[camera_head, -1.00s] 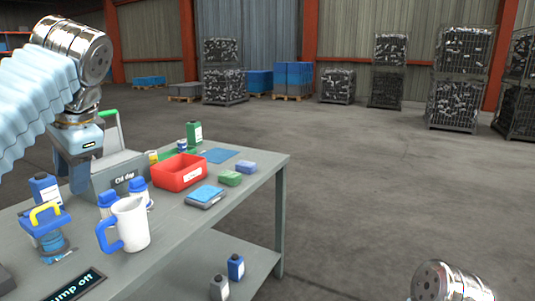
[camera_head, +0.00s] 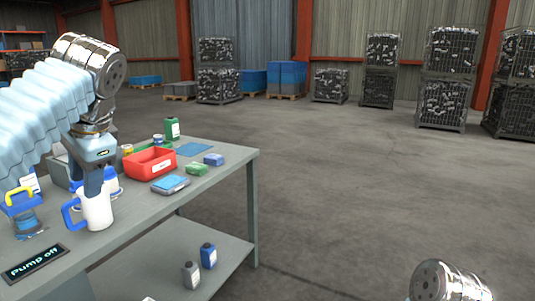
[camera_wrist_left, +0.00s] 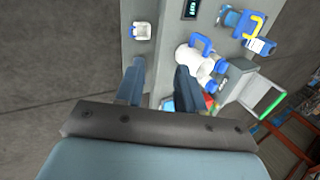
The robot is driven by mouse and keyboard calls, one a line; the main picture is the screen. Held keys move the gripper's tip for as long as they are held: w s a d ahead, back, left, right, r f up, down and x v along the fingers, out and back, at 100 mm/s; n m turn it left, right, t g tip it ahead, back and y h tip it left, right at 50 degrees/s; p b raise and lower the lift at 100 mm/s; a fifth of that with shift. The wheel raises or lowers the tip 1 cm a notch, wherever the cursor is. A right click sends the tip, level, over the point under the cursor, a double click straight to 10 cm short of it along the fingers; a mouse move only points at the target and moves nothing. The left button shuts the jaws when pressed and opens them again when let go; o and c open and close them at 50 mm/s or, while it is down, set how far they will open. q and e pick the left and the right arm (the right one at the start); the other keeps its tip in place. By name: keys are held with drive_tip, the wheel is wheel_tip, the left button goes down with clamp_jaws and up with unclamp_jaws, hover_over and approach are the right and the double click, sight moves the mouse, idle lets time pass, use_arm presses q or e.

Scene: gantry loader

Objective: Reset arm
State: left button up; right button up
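On the grey bench (camera_head: 128,236) are a blue pump with yellow handle (camera_head: 20,203), a "Pump off" display (camera_head: 35,262), a red bin (camera_head: 149,163) and small blocks. Two bottles (camera_head: 208,256) stand on the lower shelf. Open floor lies right; wire cages (camera_head: 447,80) stand behind.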

use_arm(q)
drive_tip(key=w+d+f+m+h, duration=0.1)
drive_tip(key=w+d+f, duration=0.35)
drive_tip(key=f, duration=0.35)
drive_tip(key=w+d+f+m+h, duration=0.1)
drive_tip(key=w+d+f, duration=0.2)
drive_tip(key=w+f, duration=0.45)
drive_tip(key=d+f+h, duration=0.1)
drive_tip(key=d+f, duration=0.2)
drive_tip(key=f, duration=0.7)
drive_tip(key=d+f+h, duration=0.2)
drive_tip(key=d+f, duration=0.1)
drive_tip(key=f, duration=0.8)
drive_tip(key=s+d+f+n+g+h, duration=0.1)
drive_tip(key=s+d+f, duration=0.15)
drive_tip(key=f, duration=0.45)
drive_tip(key=s+d+f+n+g+h, duration=0.1)
drive_tip(key=s+d+f, duration=0.1)
drive_tip(key=s+f, duration=0.3)
drive_tip(key=s+d+f+n+h, duration=0.2)
drive_tip(key=s+f+n, duration=0.5)
drive_tip(key=s+f, duration=0.9)
drive_tip(key=s+d, duration=0.1)
drive_tip(key=s, duration=0.2)
drive_tip(key=shift+f+n, duration=0.3)
drive_tip(key=shift+n, duration=0.1)
